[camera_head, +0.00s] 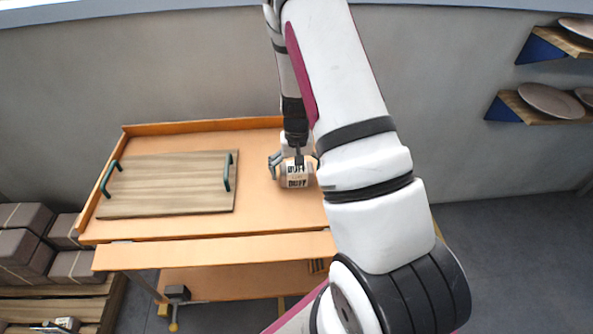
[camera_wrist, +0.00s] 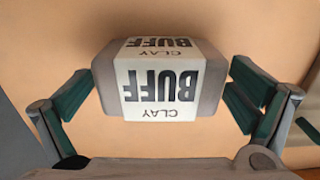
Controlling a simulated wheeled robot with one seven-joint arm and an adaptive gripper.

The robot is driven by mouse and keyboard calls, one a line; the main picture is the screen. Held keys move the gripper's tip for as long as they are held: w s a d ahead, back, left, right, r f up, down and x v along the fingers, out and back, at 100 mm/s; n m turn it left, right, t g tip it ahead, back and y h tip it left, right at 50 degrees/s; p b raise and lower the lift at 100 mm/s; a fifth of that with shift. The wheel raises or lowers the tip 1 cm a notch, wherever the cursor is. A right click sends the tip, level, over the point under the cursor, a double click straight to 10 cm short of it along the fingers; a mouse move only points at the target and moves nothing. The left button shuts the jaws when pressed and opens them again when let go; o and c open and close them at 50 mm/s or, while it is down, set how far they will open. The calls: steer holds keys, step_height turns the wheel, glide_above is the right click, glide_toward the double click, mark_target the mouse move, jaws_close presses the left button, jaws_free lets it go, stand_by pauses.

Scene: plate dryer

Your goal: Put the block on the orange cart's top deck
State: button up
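The block (camera_wrist: 160,85) is a grey clay pack with a white label reading "BUFF CLAY". In the head view the block (camera_head: 297,181) is over the right part of the orange cart's top deck (camera_head: 262,205) and appears to rest on it. My gripper (camera_wrist: 161,78) points down at the block, with one teal-padded finger on each side. The fingers are spread, with a narrow gap at the block's sides, so it looks open around the block. In the head view my gripper (camera_head: 292,165) is partly hidden by my arm.
A wooden board (camera_head: 170,185) with two green handles covers the deck's left part. The cart has a front ledge (camera_head: 215,250) and a lower shelf (camera_head: 235,280). Grey wrapped blocks (camera_head: 18,247) stand on a pallet at left. Wall shelves (camera_head: 540,110) hold plates at right.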

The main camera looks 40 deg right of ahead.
mark_target(296, 168)
step_height(296, 168, up, 11)
steer(key=shift+r, duration=0.15)
steer(key=s+a+r+n+t, duration=0.15)
steer(key=s+a+r, duration=0.25)
steer(key=a+r, duration=0.4)
steer(key=s+a+r+n+t, duration=0.1)
steer(key=s+a+r+n, duration=0.3)
steer(key=r, duration=0.7)
steer(key=s+a+r, duration=0.2)
steer(key=s+a, duration=0.2)
steer(key=s, duration=0.3)
steer(key=s+a+r+n+t, duration=0.1)
steer(key=s+a+r, duration=0.2)
steer(key=s, duration=0.4)
steer(key=shift+s+a+r, duration=0.25)
steer(key=shift+a, duration=0.15)
steer(key=shift+r+t+p, duration=0.35)
steer(key=shift+r, duration=0.05)
